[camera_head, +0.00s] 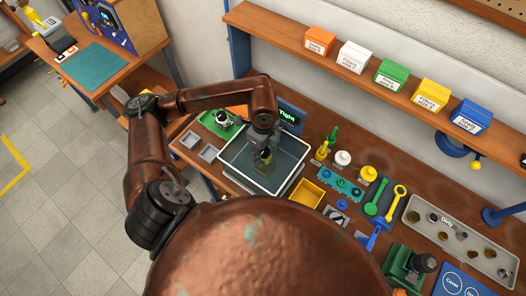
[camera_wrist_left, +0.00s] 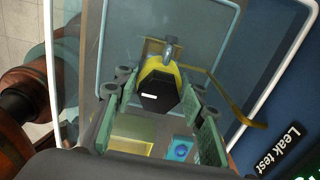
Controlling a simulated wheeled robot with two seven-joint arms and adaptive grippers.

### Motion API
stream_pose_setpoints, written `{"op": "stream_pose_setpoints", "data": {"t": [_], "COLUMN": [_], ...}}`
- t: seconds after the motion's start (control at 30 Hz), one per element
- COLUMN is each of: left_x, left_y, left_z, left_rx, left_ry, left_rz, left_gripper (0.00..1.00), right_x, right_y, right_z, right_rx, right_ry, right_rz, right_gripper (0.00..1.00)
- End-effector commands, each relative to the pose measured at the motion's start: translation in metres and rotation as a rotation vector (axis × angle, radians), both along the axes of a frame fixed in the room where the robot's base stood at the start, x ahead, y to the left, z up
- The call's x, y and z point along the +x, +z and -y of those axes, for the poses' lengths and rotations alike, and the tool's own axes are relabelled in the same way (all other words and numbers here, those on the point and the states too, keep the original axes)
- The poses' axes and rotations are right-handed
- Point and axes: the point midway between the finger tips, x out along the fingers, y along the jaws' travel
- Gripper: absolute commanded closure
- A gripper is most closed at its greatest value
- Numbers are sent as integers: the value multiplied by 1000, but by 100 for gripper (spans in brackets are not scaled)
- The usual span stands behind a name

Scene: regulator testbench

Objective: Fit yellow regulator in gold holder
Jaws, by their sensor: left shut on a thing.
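The yellow regulator (camera_head: 266,154), with a dark six-sided face, is at the water tank (camera_head: 222,160) in the head view. In the left wrist view the yellow regulator (camera_wrist_left: 163,72) sits between the green finger pads of my left gripper (camera_wrist_left: 158,97), which is shut on it. My left gripper (camera_head: 263,146) reaches down over the tank from above. A thin gold bracket (camera_wrist_left: 232,102), perhaps the gold holder, runs behind and beside the regulator in the wrist view. Whether they touch cannot be told. My right gripper is not in view.
A leak test display (camera_head: 289,117) stands behind the tank. A green tray (camera_head: 213,126) lies left of it, and a yellow bin (camera_head: 306,193) to its right. Labelled boxes (camera_head: 391,75) stand on the shelf.

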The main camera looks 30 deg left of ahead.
Motion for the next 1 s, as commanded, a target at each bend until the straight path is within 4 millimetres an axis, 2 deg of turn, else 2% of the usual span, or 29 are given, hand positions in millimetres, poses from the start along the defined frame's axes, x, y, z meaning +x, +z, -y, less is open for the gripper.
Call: {"op": "stream_pose_setpoints", "data": {"t": [0.5,1.0], "left_x": [0,0], "left_y": [-9,-10], "left_z": [0,0], "left_rx": [0,-1], "left_ry": [0,0], "left_rz": [1,1], "left_gripper": [100,100], "right_x": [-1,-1], "right_y": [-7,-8], "right_z": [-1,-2], "right_rx": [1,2], "right_ry": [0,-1], "right_rz": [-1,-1], "right_gripper": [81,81]}}
